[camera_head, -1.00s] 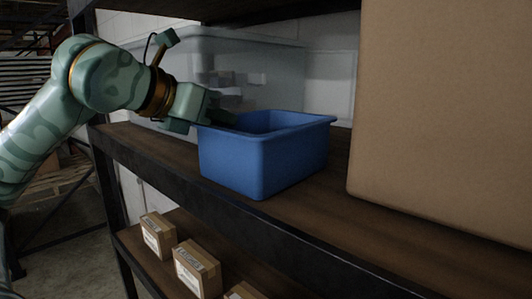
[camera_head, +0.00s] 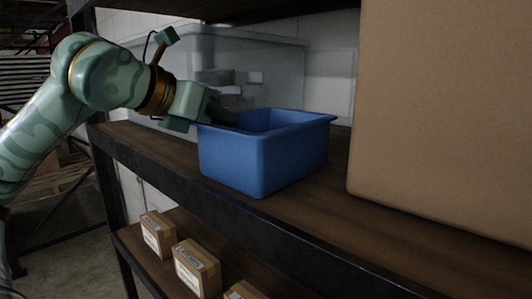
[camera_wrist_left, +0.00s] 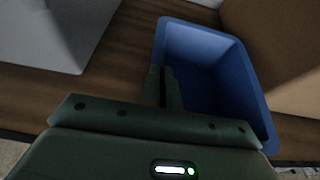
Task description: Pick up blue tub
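The blue tub (camera_head: 262,165) stands upright on the brown shelf board, near its front edge, open at the top. In the left wrist view the tub (camera_wrist_left: 245,85) lies right of the fingers. My left gripper (camera_head: 222,115) is at the tub's left rim. In the left wrist view its two fingers (camera_wrist_left: 163,88) are close together, one on each side of the tub's left wall, and look shut on it. One fingertip is partly hidden inside the tub in the head view. My right gripper is in neither view.
A large cardboard box (camera_head: 440,120) stands right of the tub, with a small gap. A translucent bin (camera_head: 285,70) with small boxes stands behind the tub. The shelf (camera_head: 315,215) has a dark front edge. Small cartons (camera_head: 196,268) sit on the shelf below.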

